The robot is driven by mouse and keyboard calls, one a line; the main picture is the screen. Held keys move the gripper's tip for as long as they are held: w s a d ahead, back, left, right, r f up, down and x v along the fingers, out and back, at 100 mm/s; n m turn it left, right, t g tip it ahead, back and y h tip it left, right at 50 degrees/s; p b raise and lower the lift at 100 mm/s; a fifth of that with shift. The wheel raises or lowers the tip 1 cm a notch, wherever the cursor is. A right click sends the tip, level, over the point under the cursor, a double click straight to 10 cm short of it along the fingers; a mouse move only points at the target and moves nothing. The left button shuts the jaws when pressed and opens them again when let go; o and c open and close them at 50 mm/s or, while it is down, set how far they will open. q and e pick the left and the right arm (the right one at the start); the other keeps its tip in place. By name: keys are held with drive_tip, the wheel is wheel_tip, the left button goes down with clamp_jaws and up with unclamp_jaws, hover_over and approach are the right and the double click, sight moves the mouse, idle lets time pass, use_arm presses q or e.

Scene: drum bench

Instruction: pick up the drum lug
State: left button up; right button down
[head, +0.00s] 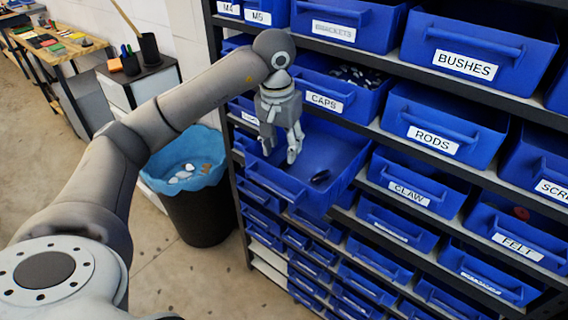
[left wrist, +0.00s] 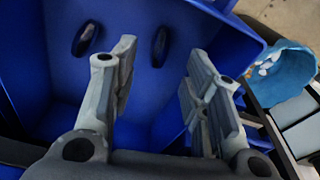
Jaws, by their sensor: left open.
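Two dark, glossy, elongated pieces that look like drum lugs lie in a pulled-out blue bin (head: 340,150). In the left wrist view one lug (left wrist: 84,38) is at the upper left and another lug (left wrist: 159,46) is nearer the middle, beyond the fingertips. In the head view only one dark lug (head: 320,176) shows, on the bin floor; the other seems hidden by the gripper. My left gripper (head: 282,150) points down over the left part of this bin. Its fingers (left wrist: 163,75) are apart with nothing between them. My right gripper does not show.
A rack of blue labelled bins surrounds the open one; the CAPS bin (head: 335,82) is above and the CLAW bin (head: 408,182) to the right. A black waste bin with a blue liner (head: 160,170) stands left of the rack. Workbenches are farther left.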

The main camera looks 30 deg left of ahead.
sight(284, 163)
use_arm(q)
drive_tip(key=shift+w+f, duration=0.15)
drive_tip(key=shift+f, duration=0.1)
drive_tip(key=shift+w+f+p, duration=0.1)
drive_tip(key=shift+f+p, duration=0.2)
wheel_tip(284, 163, down, 4)
drive_tip(key=shift+r+p, duration=0.1)
drive_tip(key=shift+p, duration=1)
drive_tip(key=shift+w+f, duration=0.15)
drive_tip(key=shift+f, duration=0.2)
drive_tip(key=shift+c, duration=0.2)
clamp_jaws()
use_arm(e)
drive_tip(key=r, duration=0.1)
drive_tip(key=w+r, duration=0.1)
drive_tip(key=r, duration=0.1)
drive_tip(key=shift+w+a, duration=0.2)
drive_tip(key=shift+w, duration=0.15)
